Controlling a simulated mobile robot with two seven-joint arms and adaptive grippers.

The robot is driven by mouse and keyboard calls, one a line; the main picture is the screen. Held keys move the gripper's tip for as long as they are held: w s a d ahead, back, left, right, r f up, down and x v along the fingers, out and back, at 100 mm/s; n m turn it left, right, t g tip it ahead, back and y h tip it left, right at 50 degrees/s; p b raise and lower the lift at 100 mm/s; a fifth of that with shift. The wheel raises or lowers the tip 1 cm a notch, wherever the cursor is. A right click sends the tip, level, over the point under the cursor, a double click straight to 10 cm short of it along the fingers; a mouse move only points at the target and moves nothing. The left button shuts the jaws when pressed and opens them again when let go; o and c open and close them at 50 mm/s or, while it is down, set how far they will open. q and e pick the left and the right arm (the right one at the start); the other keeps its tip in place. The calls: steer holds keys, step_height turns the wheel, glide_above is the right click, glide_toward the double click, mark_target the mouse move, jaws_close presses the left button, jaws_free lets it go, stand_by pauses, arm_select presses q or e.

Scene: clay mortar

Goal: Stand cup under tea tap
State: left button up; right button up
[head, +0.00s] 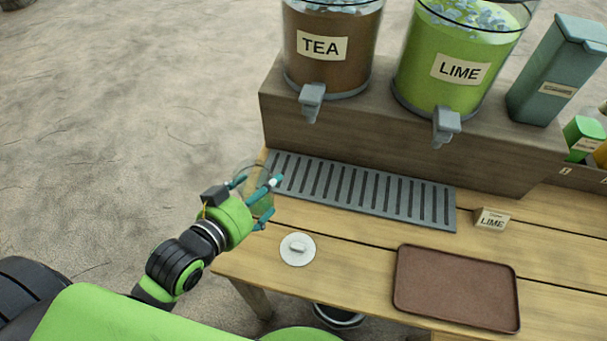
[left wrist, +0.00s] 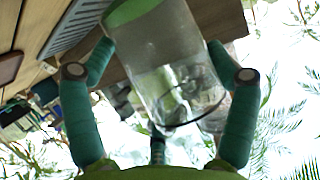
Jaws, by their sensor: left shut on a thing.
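My left gripper (head: 258,202) is shut on a clear cup (head: 254,178) at the left edge of the table, near the left end of the drip grate. In the left wrist view the transparent cup (left wrist: 170,65) sits between the teal fingers (left wrist: 160,85). The brown tea dispenser (head: 330,70) stands on the raised wooden shelf, with its grey tap (head: 312,97) above the grate, up and right of the cup. My right gripper is not in view.
A grey slotted drip grate (head: 360,190) lies below the taps. The green lime dispenser (head: 450,60) stands right of the tea.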

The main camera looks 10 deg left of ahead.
mark_target(253, 209)
arm_select(q)
steer(key=f+b, duration=0.1)
steer(key=f+m+h+b, duration=0.1)
steer(key=f, duration=0.1)
steer(key=shift+s+f+m+g+h, duration=0.2)
steer(key=shift+f+m+g+h, duration=0.1)
steer(key=shift+w+d, duration=0.15)
steer(key=shift+w, duration=0.2)
steer(key=r+x, duration=0.1)
steer(key=x, duration=0.4)
steer(key=r+p+x, duration=0.1)
steer(key=x, duration=0.5)
steer(key=w+r+x, duration=0.1)
steer(key=x, duration=0.5)
steer(key=shift+w+d+p, duration=0.15)
steer(key=shift+w+p, duration=0.05)
steer(key=shift+p, duration=0.15)
steer(key=shift+f, duration=0.2)
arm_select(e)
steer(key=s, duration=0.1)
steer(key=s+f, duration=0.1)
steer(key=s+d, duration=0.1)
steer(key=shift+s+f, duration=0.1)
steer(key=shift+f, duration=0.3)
arm_select(q)
steer(key=shift+f, duration=0.15)
steer(key=o, duration=1)
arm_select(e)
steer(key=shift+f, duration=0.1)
